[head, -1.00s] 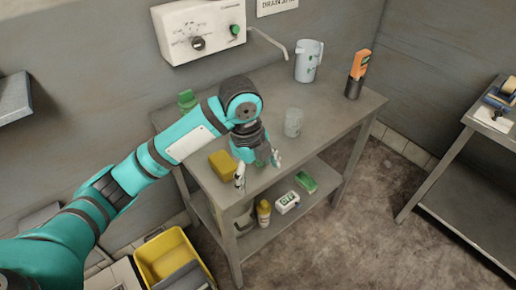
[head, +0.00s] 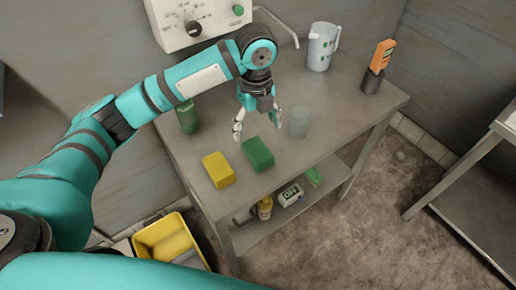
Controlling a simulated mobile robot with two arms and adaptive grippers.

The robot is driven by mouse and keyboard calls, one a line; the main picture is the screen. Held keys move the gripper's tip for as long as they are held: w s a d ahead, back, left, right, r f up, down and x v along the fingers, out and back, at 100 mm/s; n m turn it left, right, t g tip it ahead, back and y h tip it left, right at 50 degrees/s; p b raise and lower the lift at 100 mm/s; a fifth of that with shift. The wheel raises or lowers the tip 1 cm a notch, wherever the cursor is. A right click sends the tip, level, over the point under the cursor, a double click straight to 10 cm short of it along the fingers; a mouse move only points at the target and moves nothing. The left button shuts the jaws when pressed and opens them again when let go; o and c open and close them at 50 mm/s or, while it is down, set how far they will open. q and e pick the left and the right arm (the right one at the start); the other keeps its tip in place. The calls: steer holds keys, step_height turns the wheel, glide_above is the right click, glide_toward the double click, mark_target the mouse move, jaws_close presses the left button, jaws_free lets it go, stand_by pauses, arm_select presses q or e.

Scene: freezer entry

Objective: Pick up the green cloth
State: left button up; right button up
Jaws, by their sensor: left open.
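The green cloth (head: 258,153) looks like a folded block and lies on the steel table, right of a yellow folded cloth or sponge (head: 218,169). My left gripper (head: 257,125) is open, fingers pointing down, just behind the green cloth in the picture. It appears to be above the table, and nothing is between its fingers. The exact height is hard to tell. My right gripper is not in view.
A clear cup (head: 299,122) stands close right of the gripper. A green can (head: 187,117), a pale jug (head: 321,47) and an orange device in a dark holder (head: 377,67) stand on the table (head: 345,115). The lower shelf holds small items; a yellow bucket (head: 170,243) is below.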

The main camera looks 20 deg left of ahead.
mark_target(258, 150)
arm_select(q)
step_height(258, 150, down, 4)
steer(key=shift+w+r+p, duration=0.1)
steer(key=shift+p, duration=0.25)
step_height(258, 150, down, 3)
steer(key=shift+w+f+p, duration=0.15)
steer(key=shift+p, duration=0.2)
steer(key=f, duration=0.1)
steer(key=f+p, duration=0.1)
steer(key=f, duration=0.2)
steer(key=shift+w+f, duration=0.2)
steer(key=shift+w, duration=0.1)
steer(key=shift+f, duration=0.2)
steer(key=c, duration=1.2)
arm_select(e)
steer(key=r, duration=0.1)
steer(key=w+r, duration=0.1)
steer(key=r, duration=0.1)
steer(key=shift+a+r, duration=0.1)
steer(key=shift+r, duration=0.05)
